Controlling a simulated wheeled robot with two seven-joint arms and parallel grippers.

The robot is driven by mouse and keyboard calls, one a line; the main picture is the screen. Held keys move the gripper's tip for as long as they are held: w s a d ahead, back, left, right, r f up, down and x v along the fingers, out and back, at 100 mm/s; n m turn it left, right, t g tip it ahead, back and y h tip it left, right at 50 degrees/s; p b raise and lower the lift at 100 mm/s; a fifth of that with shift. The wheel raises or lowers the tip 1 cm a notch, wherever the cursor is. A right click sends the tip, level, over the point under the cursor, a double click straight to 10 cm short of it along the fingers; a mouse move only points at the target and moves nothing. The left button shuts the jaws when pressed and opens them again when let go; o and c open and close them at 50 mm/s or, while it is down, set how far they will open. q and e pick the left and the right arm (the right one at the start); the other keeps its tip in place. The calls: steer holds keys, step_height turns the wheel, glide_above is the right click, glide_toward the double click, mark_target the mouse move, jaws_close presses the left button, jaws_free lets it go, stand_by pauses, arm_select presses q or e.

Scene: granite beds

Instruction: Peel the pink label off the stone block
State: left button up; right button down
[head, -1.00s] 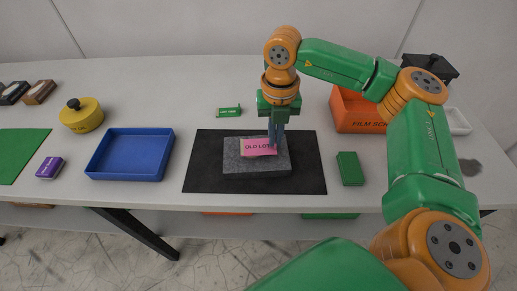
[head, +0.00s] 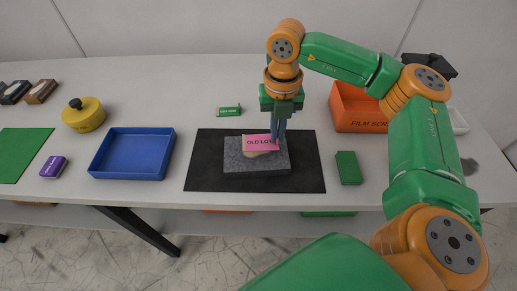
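The grey stone block (head: 257,167) lies on a black mat (head: 210,160) in the middle of the table. The pink label (head: 258,143), printed "OLD LOT", sits over the block's top face, raised from it at least in part. A pale patch (head: 252,154) shows on the stone under the label's front edge. My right gripper (head: 277,143) points down with its fingers at the label's right end, shut on it. Whether the label's far edge still touches the stone is hard to tell. My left gripper is out of view.
An orange bin (head: 357,125) marked "FILM SCRAP" stands at the back right. A green block (head: 349,168) lies right of the mat, a small green labelled item (head: 229,111) behind it. A blue tray (head: 133,153), yellow pot (head: 84,115) and purple box (head: 53,167) are left.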

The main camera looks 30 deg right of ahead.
step_height(320, 180, up, 5)
steer(key=p, duration=0.4)
steer(key=shift+r, duration=0.15)
